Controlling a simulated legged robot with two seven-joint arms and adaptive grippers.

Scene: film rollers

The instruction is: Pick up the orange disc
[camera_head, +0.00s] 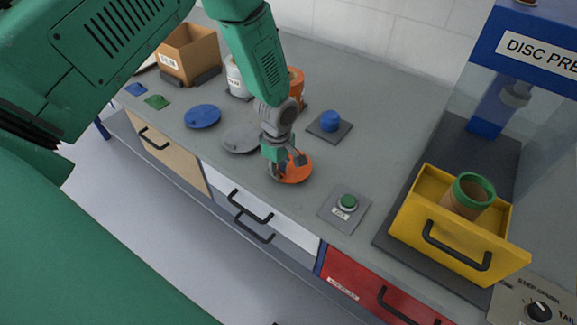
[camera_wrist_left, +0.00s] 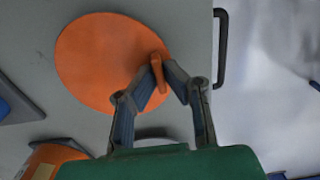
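The orange disc (camera_head: 296,171) is near the front edge of the grey counter, partly hidden by my left gripper (camera_head: 284,170). In the left wrist view the disc (camera_wrist_left: 95,62) is a flat orange round with a small upright orange handle (camera_wrist_left: 160,78) near its right edge. My left gripper's fingertips (camera_wrist_left: 160,66) are close together, one on each side of this handle, and look shut on it. I cannot tell whether the disc is lifted off the counter. My right gripper is not in view.
A grey disc (camera_head: 240,139) and blue disc (camera_head: 203,116) lie to the left. A blue knob on a pad (camera_head: 330,121) and a green button (camera_head: 348,202) are nearby. The yellow drawer (camera_head: 470,255) with a green-rimmed roll stands right, by the disc press. Drawer handles stick out below the counter edge.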

